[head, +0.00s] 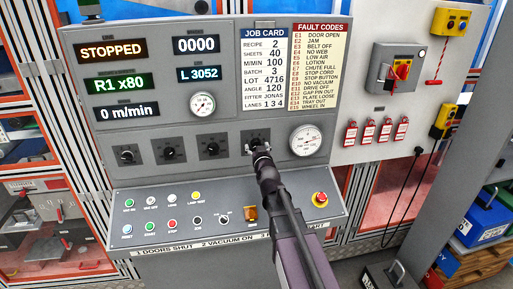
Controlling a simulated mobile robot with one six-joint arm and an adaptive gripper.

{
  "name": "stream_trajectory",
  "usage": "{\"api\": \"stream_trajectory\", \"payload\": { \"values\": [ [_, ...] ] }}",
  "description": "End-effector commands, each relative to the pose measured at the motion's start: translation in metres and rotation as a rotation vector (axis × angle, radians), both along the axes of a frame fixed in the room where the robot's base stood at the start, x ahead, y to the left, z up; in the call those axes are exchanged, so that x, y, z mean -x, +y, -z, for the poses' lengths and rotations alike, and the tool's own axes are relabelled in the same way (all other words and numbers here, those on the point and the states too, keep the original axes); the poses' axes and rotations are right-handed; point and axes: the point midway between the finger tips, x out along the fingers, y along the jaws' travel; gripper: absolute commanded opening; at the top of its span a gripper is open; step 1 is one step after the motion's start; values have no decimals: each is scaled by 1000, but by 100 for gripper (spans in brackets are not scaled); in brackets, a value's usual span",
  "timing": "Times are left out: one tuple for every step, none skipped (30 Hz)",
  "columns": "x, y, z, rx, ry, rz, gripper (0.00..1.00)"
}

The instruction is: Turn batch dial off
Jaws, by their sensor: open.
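A row of several black rotary dials sits on the grey panel, among them a far-left dial (126,155), a second dial (168,152) and a third dial (212,150). The far-right dial (254,141) is largely hidden by my gripper (259,151). My gripper is at the front of that dial; its fingers are tiny here, and I cannot tell whether they touch the knob. Labels by the dials are too small to read, so I cannot tell which is the batch dial. The job card (264,84) reads BATCH 3.
Displays read STOPPED (112,50), R1 x80, 0 m/min, 0000 and L3052. A round gauge (305,140) is close right of my gripper. Below, a sloped console (190,240) carries several buttons, an orange switch (251,216) and a red emergency stop (320,199).

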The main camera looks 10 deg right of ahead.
Motion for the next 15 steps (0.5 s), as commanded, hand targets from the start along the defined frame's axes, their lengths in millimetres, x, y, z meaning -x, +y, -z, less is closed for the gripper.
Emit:
{"api": "stream_trajectory", "payload": {
  "values": [
    [0, 0, 0, 0, 0, 0, 89],
    [0, 0, 0, 0, 0, 0, 89],
    [1, 0, 0, 0, 0, 0, 89],
    [1, 0, 0, -1, 0, 0, 89],
    [2, 0, 0, -1, 0, 0, 89],
    [4, 0, 0, -1, 0, 0, 89],
    [6, 0, 0, -1, 0, 0, 89],
    [8, 0, 0, -1, 0, 0, 89],
    [12, 0, 0, -1, 0, 0, 89],
    [14, 0, 0, -1, 0, 0, 89],
    [18, 0, 0, -1, 0, 0, 89],
    [22, 0, 0, -1, 0, 0, 89],
    [26, 0, 0, -1, 0, 0, 89],
    [30, 0, 0, -1, 0, 0, 89],
    [35, 0, 0, -1, 0, 0, 89]
  ]
}}
